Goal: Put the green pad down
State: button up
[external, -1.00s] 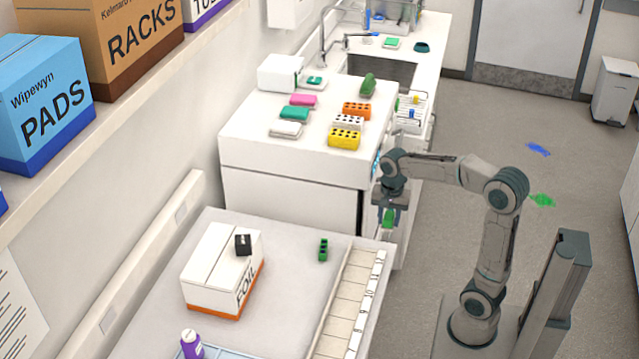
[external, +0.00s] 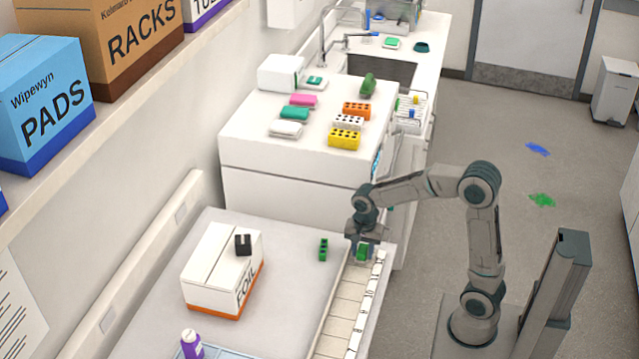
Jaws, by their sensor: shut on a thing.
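My gripper (external: 362,246) points down over the far end of the numbered strip on the near bench. It is shut on the green pad (external: 363,254), which shows as a small green piece between the fingers. The fingers hide part of the pad. I cannot tell whether the pad touches the strip or hangs just above it. The numbered strip (external: 345,305) has pale compartments in a row along the right side of the bench, and those nearer the camera look empty.
A small green block (external: 323,249) stands just left of my gripper. A white foil box (external: 215,265) with a black item (external: 243,244) on it and a purple bottle (external: 191,344) are further left. The higher counter (external: 250,135) behind holds pads and racks.

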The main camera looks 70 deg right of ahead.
aim_at(363, 249)
jog(key=shift+f, duration=0.1)
jog(key=o, duration=0.7)
notch_tip(363, 249, up, 11)
jog(key=s+a+f+n+t, duration=0.1)
jog(key=s+a+f+n, duration=0.1)
jog(key=s+n, duration=0.3)
jog(key=s+a+f+n+t, duration=0.1)
jog(key=s+a+n, duration=0.3)
jog(key=n, duration=0.3)
jog(key=s+a+f+n, duration=0.2)
jog(key=s+a+n, duration=0.1)
jog(key=s+n, duration=0.2)
jog(key=shift+s+a+f+n+t+p, duration=0.3)
jog(key=shift+s+n+t+p, duration=0.1)
jog(key=shift+s, duration=0.05)
